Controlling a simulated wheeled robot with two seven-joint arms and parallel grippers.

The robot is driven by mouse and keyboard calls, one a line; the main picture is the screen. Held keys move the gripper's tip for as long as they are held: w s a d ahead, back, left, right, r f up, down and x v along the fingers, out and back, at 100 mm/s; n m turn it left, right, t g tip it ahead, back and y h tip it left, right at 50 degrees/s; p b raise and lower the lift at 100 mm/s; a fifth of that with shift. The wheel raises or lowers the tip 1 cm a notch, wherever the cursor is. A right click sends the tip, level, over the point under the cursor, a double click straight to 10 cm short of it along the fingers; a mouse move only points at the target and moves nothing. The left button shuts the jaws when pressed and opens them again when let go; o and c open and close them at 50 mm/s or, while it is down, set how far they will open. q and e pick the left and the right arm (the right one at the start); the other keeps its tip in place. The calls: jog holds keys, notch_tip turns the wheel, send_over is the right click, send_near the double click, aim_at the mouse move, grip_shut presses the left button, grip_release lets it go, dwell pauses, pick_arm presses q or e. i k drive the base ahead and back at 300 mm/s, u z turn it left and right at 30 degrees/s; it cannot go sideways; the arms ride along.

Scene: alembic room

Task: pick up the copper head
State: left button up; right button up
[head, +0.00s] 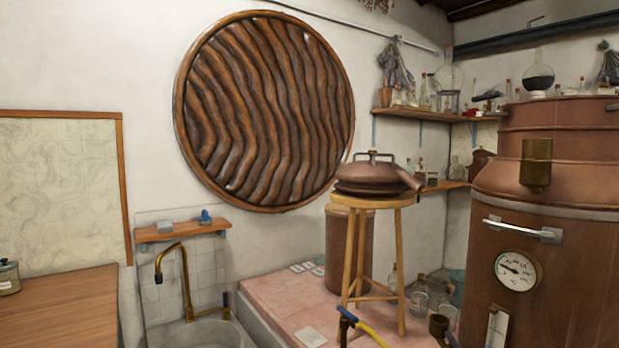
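The copper head (370,180) is a squat, rounded copper lid with a handle on top and a spout pointing down to the right. It sits on a round wooden stool (372,200) with long legs, right of the middle in the head view. Neither of my grippers shows in the head view, so nothing of mine is seen touching the copper head.
A large copper still (560,250) with a gauge and bar handle stands close at the right. The stool stands on a pink tiled platform (290,300). A sink with a brass tap (186,285) and a wooden counter (60,310) are at left. Shelves (425,115) hold glassware.

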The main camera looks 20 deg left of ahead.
aim_at(371, 179)
jog(key=u, duration=0.65)
jog(key=k, duration=0.55)
jog(key=u, duration=1.05)
jog(key=i, duration=0.85)
jog(key=z, duration=0.75)
jog(key=i, duration=0.55)
jog(key=z, duration=0.55)
